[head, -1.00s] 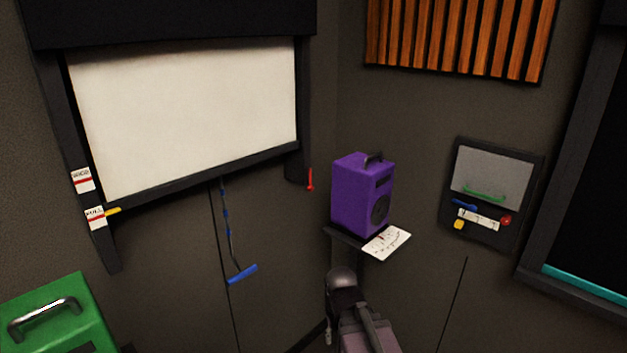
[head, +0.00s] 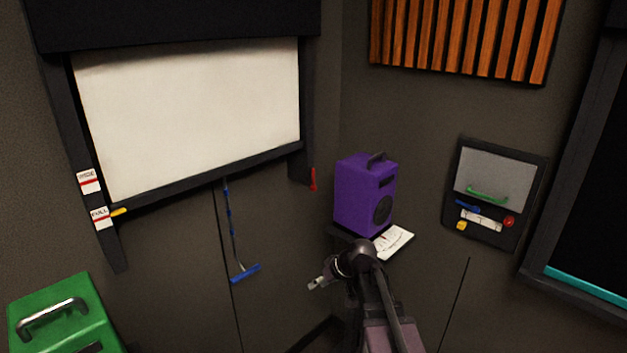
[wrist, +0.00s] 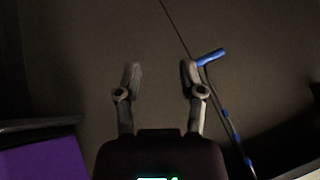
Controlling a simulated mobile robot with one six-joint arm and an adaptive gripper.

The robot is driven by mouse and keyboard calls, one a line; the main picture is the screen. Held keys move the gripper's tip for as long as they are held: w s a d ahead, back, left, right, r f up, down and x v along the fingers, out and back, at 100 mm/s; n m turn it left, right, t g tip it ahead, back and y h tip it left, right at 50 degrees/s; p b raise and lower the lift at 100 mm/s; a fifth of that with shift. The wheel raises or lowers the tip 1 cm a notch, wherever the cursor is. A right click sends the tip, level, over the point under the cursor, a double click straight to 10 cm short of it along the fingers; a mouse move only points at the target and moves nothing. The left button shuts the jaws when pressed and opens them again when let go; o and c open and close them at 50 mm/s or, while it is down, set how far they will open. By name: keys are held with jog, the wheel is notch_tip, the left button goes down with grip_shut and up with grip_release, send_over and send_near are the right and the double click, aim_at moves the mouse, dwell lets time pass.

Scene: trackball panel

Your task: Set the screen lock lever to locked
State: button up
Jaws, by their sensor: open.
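The pull-down screen (head: 190,120) is a white sheet in a dark frame on the left wall. A small red lever (head: 313,180) hangs pointing down at the right side of the frame. A small yellow lever (head: 118,212) sticks out at the lower left of the frame, beside a white label that seems to read FULL. I cannot read which of them is the lock. My gripper (head: 316,284) is in front of the wall, below the red lever and apart from it. In the wrist view its fingers (wrist: 160,70) are spread, with nothing between them.
A blue pull handle (head: 245,274) hangs on a cord left of my gripper; it also shows in the wrist view (wrist: 211,57). A purple speaker (head: 362,195) stands on a shelf at right.

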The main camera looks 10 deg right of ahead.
jog(key=w+d+r+n+t+y, duration=0.25)
jog(key=w+r+t+y, duration=0.2)
jog(key=w+r, duration=0.55)
jog(key=m+t+p, duration=0.2)
jog(key=t, duration=0.5)
send_near(313, 179)
jog(key=v, duration=0.4)
jog(key=shift+s+d+r+n+g+h, duration=0.1)
jog(key=shift+d+r+n+g+h, duration=0.15)
jog(key=shift+d+r+h, duration=0.1)
jog(key=shift+a, duration=0.15)
jog(key=x, duration=1.3)
jog(key=shift+w+a, duration=0.2)
jog(key=shift+w, duration=0.1)
grip_shut()
